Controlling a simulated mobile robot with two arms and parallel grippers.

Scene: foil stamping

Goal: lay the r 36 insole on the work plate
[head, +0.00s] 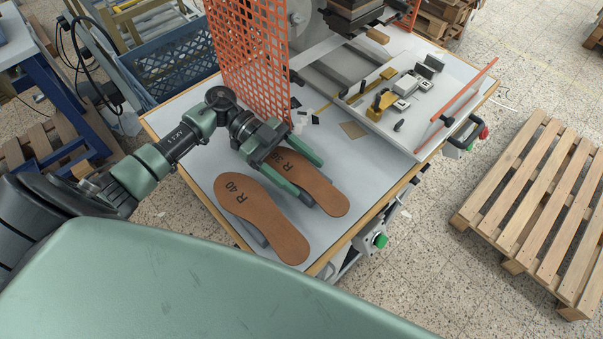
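The R 36 insole (325,192) is brown and lies on the grey table top at the front, its marked end under my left gripper. The R 40 insole (262,215) lies beside it on the left, closer to me. My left gripper (308,177) is over the R 36 insole, its two green-tipped fingers spread apart with the "R 36" mark showing between them. I cannot tell whether the fingers touch the insole. A pale plate (431,133) with small clamps and yellow stops, seemingly the work plate, is at the table's right. My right gripper is not in view.
An orange mesh guard (250,60) stands right behind my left gripper. The press (352,12) is at the back. An orange bar (462,96) edges the pale plate on the right. A blue crate (170,68) stands behind left; a wooden pallet (540,200) lies on the right floor.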

